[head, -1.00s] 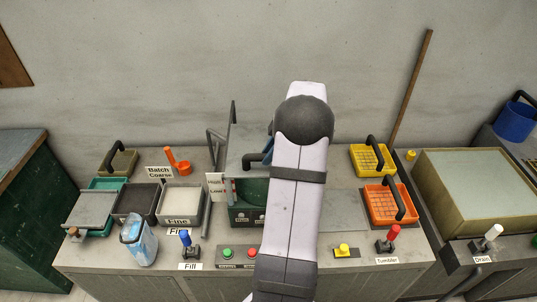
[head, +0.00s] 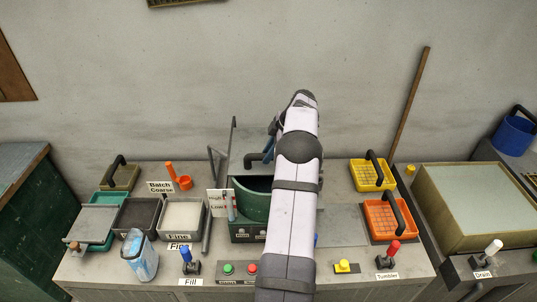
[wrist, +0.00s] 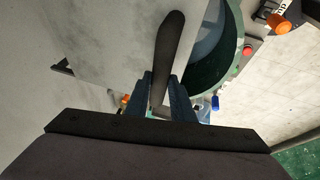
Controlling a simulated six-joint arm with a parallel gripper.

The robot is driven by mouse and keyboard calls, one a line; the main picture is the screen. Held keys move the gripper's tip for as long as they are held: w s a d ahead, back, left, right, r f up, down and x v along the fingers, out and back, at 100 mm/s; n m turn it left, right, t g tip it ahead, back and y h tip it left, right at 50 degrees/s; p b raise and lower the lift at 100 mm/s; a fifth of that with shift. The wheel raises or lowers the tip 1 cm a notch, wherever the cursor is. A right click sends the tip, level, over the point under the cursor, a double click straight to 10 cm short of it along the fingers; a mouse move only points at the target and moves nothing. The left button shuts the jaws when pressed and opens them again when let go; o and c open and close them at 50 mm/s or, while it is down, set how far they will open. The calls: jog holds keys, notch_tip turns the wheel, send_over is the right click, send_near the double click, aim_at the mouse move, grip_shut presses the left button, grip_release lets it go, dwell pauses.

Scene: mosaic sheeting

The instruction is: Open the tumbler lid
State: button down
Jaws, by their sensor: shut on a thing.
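The green tumbler (head: 252,205) stands at the middle of the bench, its open top in view with a dark inside. It also shows in the wrist view (wrist: 228,62), beside the pale grey lid (wrist: 115,38). The lid is raised off the opening and tilted. Its dark rounded handle (wrist: 168,50) lies between the blue fingers of my gripper (wrist: 160,90), which is shut on it. In the head view my arm hides part of the tumbler's right side and most of the gripper.
A High/Low sign (head: 218,203) and a thin upright rod stand left of the tumbler. Levers, including Fill (head: 187,262) and Tumbler (head: 388,255), line the front edge. Orange (head: 383,220) and yellow (head: 368,176) baskets sit right. A clear blue-tinted jug (head: 140,258) stands front left.

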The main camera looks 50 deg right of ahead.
jog(key=c, duration=1.5)
grip_release()
jog(key=shift+c, duration=0.2)
jog(key=b+v, duration=0.3)
jog(key=v, duration=0.4)
jog(key=shift+r, duration=0.2)
jog(key=shift+s, duration=0.1)
